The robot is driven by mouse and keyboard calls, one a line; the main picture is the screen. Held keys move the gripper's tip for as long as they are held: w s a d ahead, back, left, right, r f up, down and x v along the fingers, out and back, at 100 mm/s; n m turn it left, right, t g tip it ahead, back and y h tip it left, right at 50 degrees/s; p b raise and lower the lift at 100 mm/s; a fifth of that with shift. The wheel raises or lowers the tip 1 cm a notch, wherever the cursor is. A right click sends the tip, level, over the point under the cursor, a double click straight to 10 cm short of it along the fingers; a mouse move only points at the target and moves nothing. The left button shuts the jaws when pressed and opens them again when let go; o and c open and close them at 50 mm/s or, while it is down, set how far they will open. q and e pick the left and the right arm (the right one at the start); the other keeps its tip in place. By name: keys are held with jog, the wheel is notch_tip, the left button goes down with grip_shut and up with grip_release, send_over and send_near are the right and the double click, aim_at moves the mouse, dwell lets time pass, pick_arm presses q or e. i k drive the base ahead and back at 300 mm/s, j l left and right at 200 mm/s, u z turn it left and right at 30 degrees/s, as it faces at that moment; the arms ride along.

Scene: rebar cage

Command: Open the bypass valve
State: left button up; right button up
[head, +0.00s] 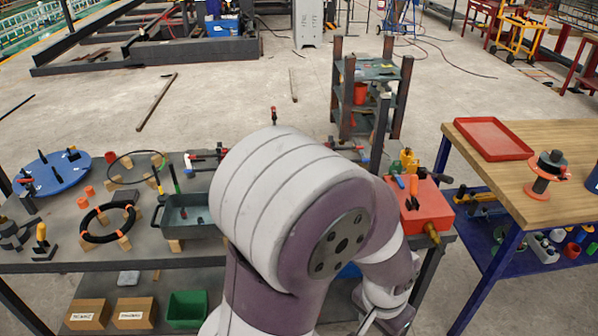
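No valve can be identified for certain. Small grey bars with red and dark parts lie at the table's back edge, one left of my arm (206,156) and one right of it (347,148). A small red upright piece (274,114) shows above my arm. My arm hides what lies between them. My large white and purple arm fills the middle of the view. I see no gripper fingertips on either side.
The grey table (130,256) holds a blue round plate (54,172), a black ring (107,221) on blocks and a dark tray (188,215). A wooden-topped bench (500,180) with a red tray (493,139) is on the right. A metal stand (372,69) is behind.

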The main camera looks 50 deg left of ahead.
aim_at(399, 181)
jog(key=i+j+u, duration=0.8)
jog(key=i, duration=0.2)
